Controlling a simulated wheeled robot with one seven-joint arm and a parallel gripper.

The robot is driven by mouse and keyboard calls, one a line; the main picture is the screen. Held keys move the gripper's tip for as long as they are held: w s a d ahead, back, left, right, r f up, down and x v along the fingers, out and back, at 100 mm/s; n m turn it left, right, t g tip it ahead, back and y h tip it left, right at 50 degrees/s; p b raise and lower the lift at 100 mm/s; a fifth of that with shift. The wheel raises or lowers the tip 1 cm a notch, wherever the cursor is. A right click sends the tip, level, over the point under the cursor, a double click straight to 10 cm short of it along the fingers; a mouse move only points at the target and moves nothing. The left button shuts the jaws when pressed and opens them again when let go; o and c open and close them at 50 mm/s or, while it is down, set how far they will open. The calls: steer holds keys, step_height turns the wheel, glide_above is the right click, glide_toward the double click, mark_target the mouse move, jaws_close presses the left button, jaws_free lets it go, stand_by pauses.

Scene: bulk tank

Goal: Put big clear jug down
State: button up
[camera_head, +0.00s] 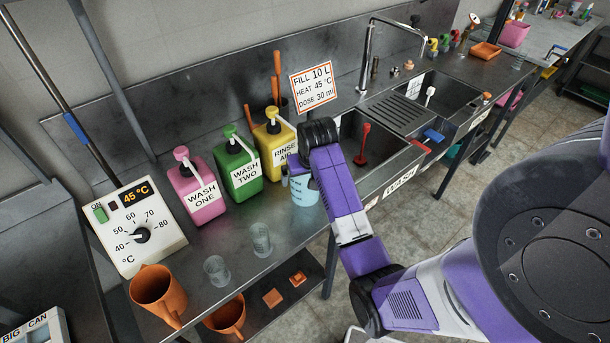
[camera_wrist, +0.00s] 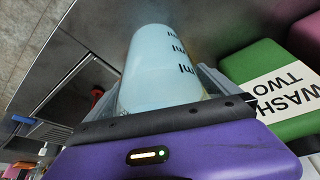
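The big clear jug (camera_head: 304,194) holds pale blue liquid and has dark measuring marks. It is near the counter's front edge, left of the sink, partly hidden behind my arm in the head view. In the wrist view the jug (camera_wrist: 160,75) fills the space between the grey fingers of my gripper (camera_wrist: 165,95), which appear to press on its sides. My gripper (camera_head: 292,178) is largely hidden in the head view. I cannot tell whether the jug's base touches the steel counter (camera_head: 235,275).
The green WASH TWO jug (camera_head: 238,165) and yellow RINSE AID jug (camera_head: 274,143) stand close behind and left. Two clear cups (camera_head: 261,240) and an orange jug (camera_head: 158,293) stand farther left. The sink (camera_head: 378,150) lies to the right. Some counter before the green jug is clear.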

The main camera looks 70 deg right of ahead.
steer(key=shift+r, duration=0.1)
steer(key=v, duration=1.2)
steer(key=shift+b, duration=0.35)
